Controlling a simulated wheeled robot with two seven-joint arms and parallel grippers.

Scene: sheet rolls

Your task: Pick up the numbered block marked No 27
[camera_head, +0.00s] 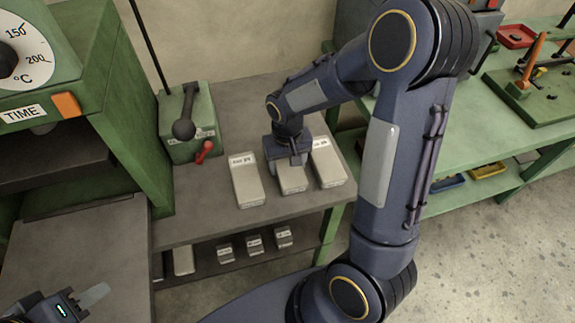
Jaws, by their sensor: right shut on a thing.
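Three pale grey blocks with white number labels stand in a row on the grey bench top: a left block (248,184), a middle block (292,182) and a right block (327,165). The labels are too small to read surely, and the middle block's label is hidden by the gripper. My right gripper (291,160) reaches down from above and is shut on the middle block, which appears to be at bench level. My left gripper (92,297) is partly in view at the bottom left, away from the blocks; its opening is unclear.
A green box with a black lever (185,126) and red handle stands left of the blocks. A green machine with a dial (22,55) is at the far left. Several smaller blocks (254,245) lie on the lower shelf. A green bench (460,130) stands at right.

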